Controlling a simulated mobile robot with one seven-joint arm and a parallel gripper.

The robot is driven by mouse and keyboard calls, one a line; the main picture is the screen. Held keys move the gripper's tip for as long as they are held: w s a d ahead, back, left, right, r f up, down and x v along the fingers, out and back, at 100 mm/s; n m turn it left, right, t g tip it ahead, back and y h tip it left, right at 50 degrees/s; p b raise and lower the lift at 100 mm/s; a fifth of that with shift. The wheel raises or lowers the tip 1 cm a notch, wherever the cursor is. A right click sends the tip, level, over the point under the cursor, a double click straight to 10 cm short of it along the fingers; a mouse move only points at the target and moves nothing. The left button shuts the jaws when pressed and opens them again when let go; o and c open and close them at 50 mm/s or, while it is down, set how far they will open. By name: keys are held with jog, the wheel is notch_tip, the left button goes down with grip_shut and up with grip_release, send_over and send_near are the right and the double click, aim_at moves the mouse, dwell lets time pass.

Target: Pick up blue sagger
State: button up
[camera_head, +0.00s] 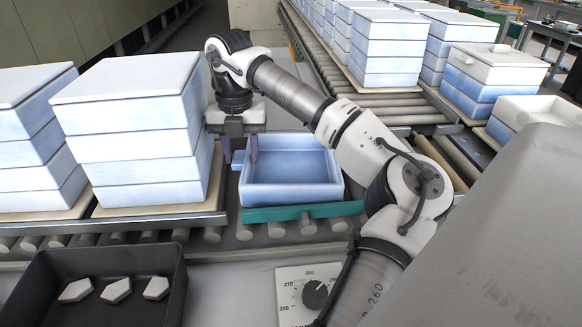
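The blue sagger (290,196) is an open, shallow, empty-looking square tray near the middle of the camera_head view. My gripper (240,158) is above the sagger's left edge, pointing down. Its two dark purple fingers are apart, one left of the sagger's left wall and one at or just over that wall. Nothing shows held between them. Whether the fingers touch the sagger I cannot tell.
Stacked white-and-blue saggers (135,140) stand close left of my gripper. A green strip (300,212) runs along the sagger's front. A black bin (70,257) with three white pieces and a dial panel (297,290) are in front. More stacks (380,50) stand on the back conveyor.

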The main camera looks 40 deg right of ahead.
grip_shut()
jog(key=shift+r, duration=0.15)
